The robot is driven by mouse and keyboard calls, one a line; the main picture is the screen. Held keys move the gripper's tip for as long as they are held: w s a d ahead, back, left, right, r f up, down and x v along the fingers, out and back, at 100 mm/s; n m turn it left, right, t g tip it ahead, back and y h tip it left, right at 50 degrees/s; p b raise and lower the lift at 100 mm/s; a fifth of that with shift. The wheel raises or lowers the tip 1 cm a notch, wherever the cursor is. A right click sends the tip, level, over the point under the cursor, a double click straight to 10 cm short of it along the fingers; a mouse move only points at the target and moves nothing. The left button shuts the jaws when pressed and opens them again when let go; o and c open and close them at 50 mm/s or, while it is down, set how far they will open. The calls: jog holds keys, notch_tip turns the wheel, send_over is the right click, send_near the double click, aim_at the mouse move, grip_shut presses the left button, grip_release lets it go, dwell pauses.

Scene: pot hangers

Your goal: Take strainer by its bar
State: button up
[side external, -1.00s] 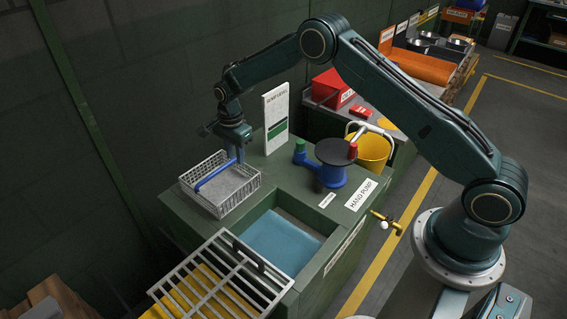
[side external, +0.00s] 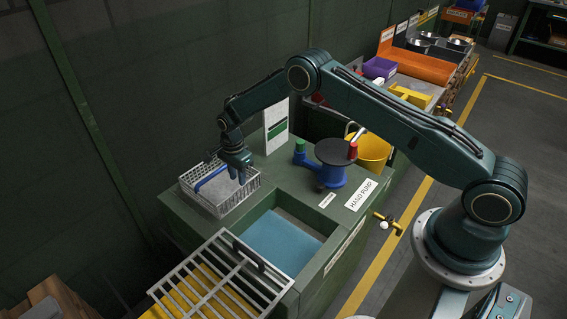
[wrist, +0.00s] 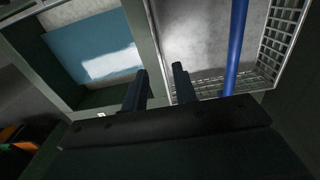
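The strainer (side external: 256,183) is a pale grey wire basket on the green counter's far left corner. Its blue bar (side external: 210,177) crosses over the top; in the wrist view the bar (wrist: 236,45) runs up the right side. My gripper (side external: 238,178) is low over the strainer's right part, beside the bar's far end. The bar lies outside the gap, to the right of the right finger. I cannot tell whether the fingertips are below the rim.
A sink with a blue bottom (side external: 270,243) opens in front of the strainer. A slatted grey rack (side external: 222,280) lies nearer. A white sign board (side external: 276,125) and a blue hand pump (side external: 333,176) stand on the counter to the right. A dark wall is behind.

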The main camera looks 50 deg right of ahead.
jog(key=shift+f, duration=1.1)
jog(key=shift+f, duration=2.6)
jog(key=shift+c, duration=0.2)
grip_shut()
